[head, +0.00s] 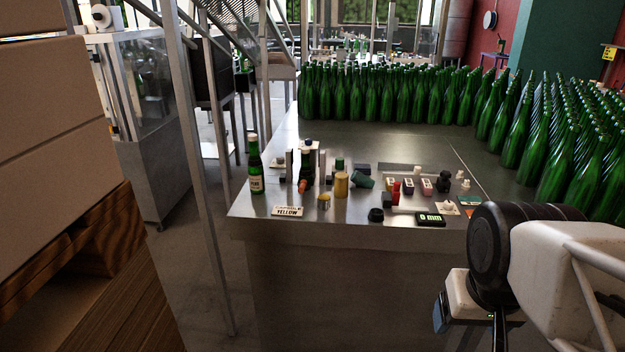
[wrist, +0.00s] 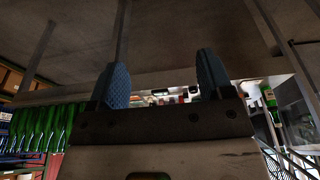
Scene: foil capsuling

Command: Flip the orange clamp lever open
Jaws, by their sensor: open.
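The orange clamp lever (head: 302,186) shows in the head view as a small orange piece low on a dark clamp fixture (head: 307,166) near the left end of the steel table. It is too small to tell its exact angle. My gripper shows in the wrist view (wrist: 162,62) with two blue textured fingers spread wide and nothing between them. In the head view my arm is at the lower right, in front of the table and well apart from the lever. The lever cannot be made out in the wrist view.
On the steel table (head: 375,143), a labelled green bottle (head: 255,166) stands left of the fixture. Rows of green bottles (head: 390,97) line the back and right.

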